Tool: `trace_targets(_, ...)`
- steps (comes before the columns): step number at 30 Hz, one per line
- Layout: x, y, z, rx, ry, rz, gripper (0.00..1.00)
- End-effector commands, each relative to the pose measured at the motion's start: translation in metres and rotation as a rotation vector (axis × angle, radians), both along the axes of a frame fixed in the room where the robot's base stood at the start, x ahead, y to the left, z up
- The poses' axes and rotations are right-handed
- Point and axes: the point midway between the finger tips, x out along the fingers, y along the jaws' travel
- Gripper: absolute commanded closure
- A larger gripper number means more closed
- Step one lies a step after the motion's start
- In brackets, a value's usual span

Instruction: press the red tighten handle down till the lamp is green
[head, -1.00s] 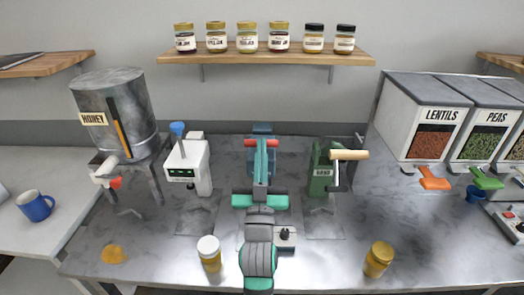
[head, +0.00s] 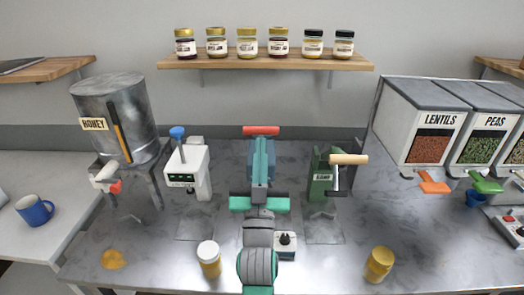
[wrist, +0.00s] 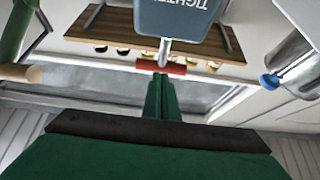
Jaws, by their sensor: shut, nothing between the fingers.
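The red tighten handle (head: 261,130) is a horizontal bar on the blue-grey tighten station (head: 271,165), at the back middle of the bench. In the wrist view the red handle (wrist: 160,67) hangs on a pale stem below the blue-grey head (wrist: 185,15), whose lettering is partly cut off. My gripper (head: 262,142) is shut and empty, its fingers right at the bar; in the wrist view the green fingertips (wrist: 159,79) end close to the bar's middle. I cannot tell whether they touch. My arm hides much of the station, and I cannot make out its lamp.
A white machine with a blue knob (head: 187,172) stands left of my arm, and a green machine with a wooden handle (head: 322,175) stands right. A white-lidded jar (head: 209,260), a yellow jar (head: 379,264) and a small knob box (head: 286,245) are nearer the front.

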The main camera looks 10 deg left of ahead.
Motion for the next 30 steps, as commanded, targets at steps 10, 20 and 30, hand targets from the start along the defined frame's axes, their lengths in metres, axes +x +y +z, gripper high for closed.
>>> trace_targets(10,-0.043,-0.009,-0.024,0.001,-0.003,-0.002,1.0)
trace_targets(20,-0.07,-0.012,-0.039,0.001,-0.006,-0.001,1.0)
trace_targets(30,-0.073,-0.012,-0.04,0.002,-0.007,0.001,1.0)
